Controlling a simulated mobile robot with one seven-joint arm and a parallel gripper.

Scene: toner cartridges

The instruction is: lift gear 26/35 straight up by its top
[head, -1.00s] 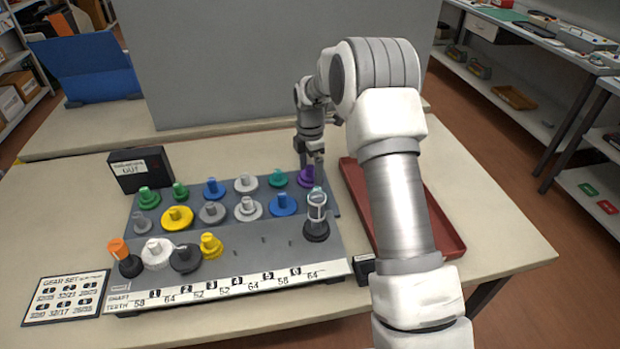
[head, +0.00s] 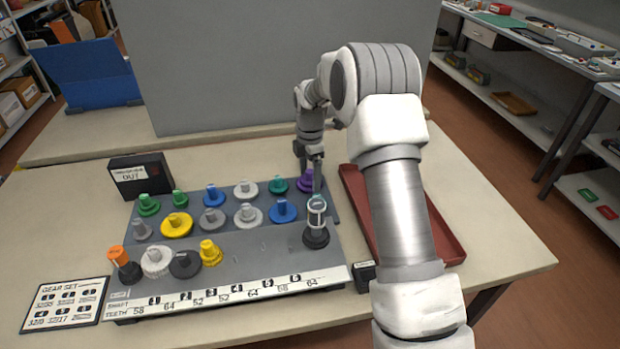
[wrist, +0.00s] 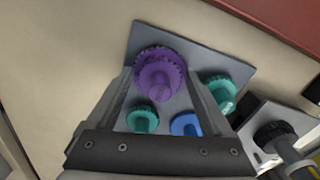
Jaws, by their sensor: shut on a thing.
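A purple gear (head: 305,180) with a narrower top is at the far right of the back row on the grey gear board. My gripper (head: 316,180) is shut on this purple gear, coming down from above. In the head view my fingers hide part of it. No 26/35 marking is readable on it. Whether its underside is clear of the board cannot be told.
A teal gear (wrist: 221,92) is close beside my right finger. Another teal gear (head: 278,184) and a blue gear (head: 283,211) stand nearby. A black-based post (head: 316,236) stands at front right. A red tray (head: 447,247) lies right of the board. A black box (head: 141,175) stands at left.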

